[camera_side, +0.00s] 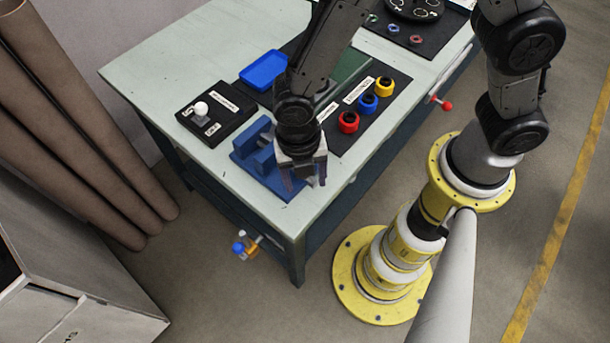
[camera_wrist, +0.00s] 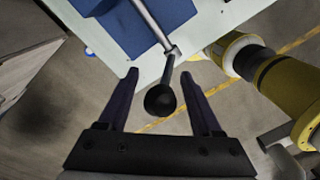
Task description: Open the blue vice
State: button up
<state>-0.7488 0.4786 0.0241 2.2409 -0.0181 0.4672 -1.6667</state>
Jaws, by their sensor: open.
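The blue vice (camera_side: 255,162) is mounted at the near left corner of the bench. Its body also shows at the top of the wrist view (camera_wrist: 135,28). A metal bar with a black ball end (camera_wrist: 160,100) sticks out from the vice past the bench edge. My gripper (camera_side: 305,182) is over the vice's near end and hides part of it in the side view. In the wrist view my gripper (camera_wrist: 158,75) is open, with the ball in the gap between its fingers. I cannot tell whether a finger touches it.
A black box with a white knob (camera_side: 201,108) and a blue tray (camera_side: 264,70) stand behind the vice. Red (camera_side: 348,122), blue and yellow rings sit on a dark mat to the right. A red-knobbed lever (camera_side: 447,106) sticks out from the bench's side.

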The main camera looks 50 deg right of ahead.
grip_shut()
dwell(0.3)
dwell(1.1)
